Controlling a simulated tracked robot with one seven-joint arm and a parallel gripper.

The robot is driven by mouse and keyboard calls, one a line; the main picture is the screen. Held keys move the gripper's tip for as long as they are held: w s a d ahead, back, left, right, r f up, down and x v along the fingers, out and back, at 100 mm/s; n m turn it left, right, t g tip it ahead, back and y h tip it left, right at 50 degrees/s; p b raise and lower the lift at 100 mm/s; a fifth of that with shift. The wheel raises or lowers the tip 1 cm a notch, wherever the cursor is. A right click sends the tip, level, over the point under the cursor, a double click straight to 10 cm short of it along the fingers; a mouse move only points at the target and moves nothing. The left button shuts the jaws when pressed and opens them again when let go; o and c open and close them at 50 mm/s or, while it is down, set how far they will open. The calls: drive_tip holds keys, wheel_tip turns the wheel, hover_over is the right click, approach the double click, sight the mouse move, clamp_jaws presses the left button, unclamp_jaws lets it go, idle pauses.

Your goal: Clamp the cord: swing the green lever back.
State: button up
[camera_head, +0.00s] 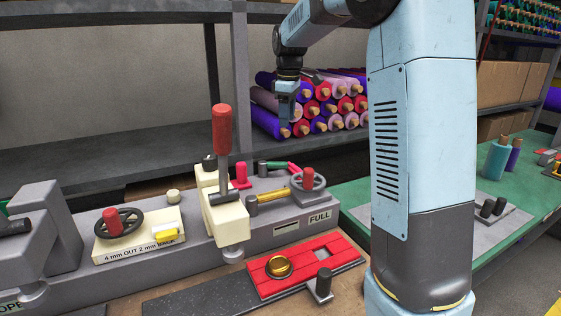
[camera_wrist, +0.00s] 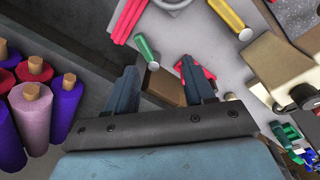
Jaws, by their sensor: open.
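The green lever (camera_head: 275,164) lies low at the back edge of the grey machine bed in the head view. Its green bar (camera_wrist: 143,46) with a pale round end shows in the upper middle of the wrist view. My gripper (camera_head: 286,108) hangs above and behind the lever in the head view. In the wrist view its two fingers stand apart with nothing between them, and the green bar lies ahead of them, apart from the fingertips. I cannot make out the cord for certain.
A yellow lever (camera_head: 272,197) and a handwheel (camera_head: 313,182) are near the green lever. A tall red-handled lever (camera_head: 222,130) rises left of them. Stacked felt rolls (camera_head: 322,108) lie on the shelf behind my gripper. The dark shelf at left (camera_head: 90,150) is bare.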

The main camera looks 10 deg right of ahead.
sight(280, 162)
drive_tip(key=w+f+n+g, duration=0.1)
drive_tip(key=w+f+n, duration=0.2)
drive_tip(key=w+f, duration=0.35)
drive_tip(key=f, duration=0.4)
drive_tip(key=w+f, duration=0.1)
drive_tip(key=f, duration=0.7)
drive_tip(key=shift+w+a+f, duration=0.15)
drive_tip(key=shift+w, duration=0.15)
clamp_jaws()
